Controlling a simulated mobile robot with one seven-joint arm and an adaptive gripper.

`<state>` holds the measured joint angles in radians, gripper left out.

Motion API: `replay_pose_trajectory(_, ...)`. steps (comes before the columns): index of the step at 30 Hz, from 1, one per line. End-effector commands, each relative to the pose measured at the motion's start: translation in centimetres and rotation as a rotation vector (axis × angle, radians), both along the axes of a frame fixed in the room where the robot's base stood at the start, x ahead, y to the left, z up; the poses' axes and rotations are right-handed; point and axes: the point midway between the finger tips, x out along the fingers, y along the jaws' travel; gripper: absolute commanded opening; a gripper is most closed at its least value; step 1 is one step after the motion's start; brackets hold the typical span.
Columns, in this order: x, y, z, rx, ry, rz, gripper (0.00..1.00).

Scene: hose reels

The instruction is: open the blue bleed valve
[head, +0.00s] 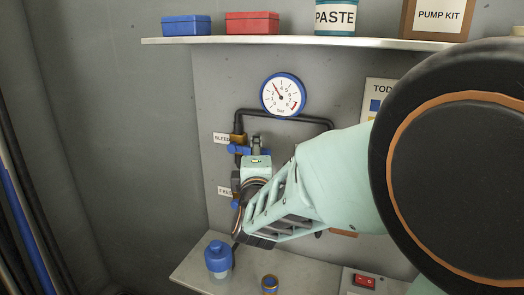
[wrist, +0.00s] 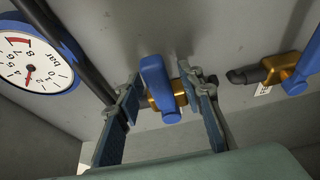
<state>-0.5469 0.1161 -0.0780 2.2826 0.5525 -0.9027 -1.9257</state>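The blue handle of the bleed valve (head: 235,149) lies roughly level on the wall beside the BLEED label (head: 221,138), crosswise to the upright pipe. Its brass body shows just above it. My gripper (head: 257,148) is in front of it and hides part of the handle. In the wrist view the blue handle (wrist: 157,82) sits between the two spread fingers of my gripper (wrist: 160,78), with a gap on each side. The gripper looks open and holds nothing. Whether a fingertip touches the brass body (wrist: 178,93) I cannot tell.
A second blue-handled valve (head: 235,204) is below, by the FEED label (head: 225,192); it shows right in the wrist view (wrist: 305,66). Above are a blue-rimmed gauge (head: 283,94), a black pipe (head: 310,119) and a shelf (head: 300,41). A blue-capped bottle (head: 218,257) stands on the counter.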

Motion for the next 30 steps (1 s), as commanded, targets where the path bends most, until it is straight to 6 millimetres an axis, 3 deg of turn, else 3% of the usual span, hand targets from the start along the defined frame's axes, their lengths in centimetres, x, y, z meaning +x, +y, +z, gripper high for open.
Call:
replay_pose_trajectory(5, 0.0, 0.0, 0.0, 0.0, 0.0, 0.0, 0.34)
replay_pose_trajectory(14, 0.01, -0.01, 0.01, 0.0, 0.0, 0.0, 0.01)
replay_pose_trajectory(30, 0.63, -0.06, 0.31, -0.014, 0.004, -0.001, 0.0)
